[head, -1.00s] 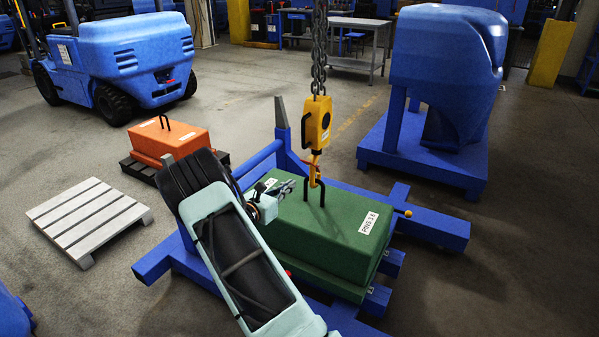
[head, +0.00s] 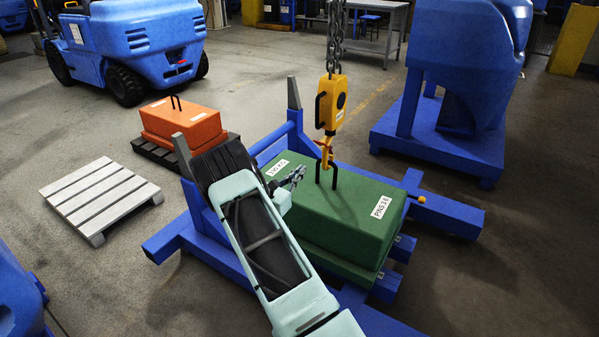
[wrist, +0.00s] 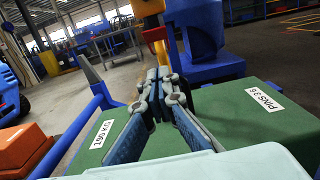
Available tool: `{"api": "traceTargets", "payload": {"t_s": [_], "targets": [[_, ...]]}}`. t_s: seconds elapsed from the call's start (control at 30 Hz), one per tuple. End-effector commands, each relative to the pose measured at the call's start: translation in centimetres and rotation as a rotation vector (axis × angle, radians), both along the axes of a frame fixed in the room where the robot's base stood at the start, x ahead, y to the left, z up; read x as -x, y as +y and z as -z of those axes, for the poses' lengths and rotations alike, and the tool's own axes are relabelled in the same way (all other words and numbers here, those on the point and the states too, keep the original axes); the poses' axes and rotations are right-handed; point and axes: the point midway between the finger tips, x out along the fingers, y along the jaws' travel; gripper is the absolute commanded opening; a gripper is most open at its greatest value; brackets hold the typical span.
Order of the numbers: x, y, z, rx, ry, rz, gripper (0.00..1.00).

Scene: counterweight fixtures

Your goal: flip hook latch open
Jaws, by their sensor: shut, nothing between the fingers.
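A yellow hook block (head: 333,103) hangs from a chain over the green counterweight (head: 345,212), and it also shows in the wrist view (wrist: 147,8). Its red latch (head: 325,145) is at the top of the yellow hook (head: 326,158); in the wrist view the red latch (wrist: 155,34) is just beyond the fingertips. The hook's tip is by the counterweight's dark lifting handle (head: 334,176); I cannot tell if it is through it. My gripper (head: 300,171) is shut and empty, left of the hook and just above the counterweight, fingers pointing at it (wrist: 162,74).
A blue frame (head: 450,213) with upright posts surrounds the counterweight. An orange weight (head: 185,127) on a dark pallet and a pale slatted pallet (head: 98,198) are at left. A blue machine (head: 465,75) stands back right, a forklift (head: 145,45) back left. Open floor lies between them.

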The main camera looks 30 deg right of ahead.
Motion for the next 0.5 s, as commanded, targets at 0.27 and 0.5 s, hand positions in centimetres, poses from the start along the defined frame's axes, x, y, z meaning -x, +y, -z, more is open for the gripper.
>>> {"api": "traceTargets", "payload": {"t_s": [0.27,0.5], "targets": [[-3.0,-5.5,-0.1,-0.001,-0.003,0.004,0.0],[-4.4,-7.7,-2.4,-0.001,-0.002,0.001,0.0]]}}
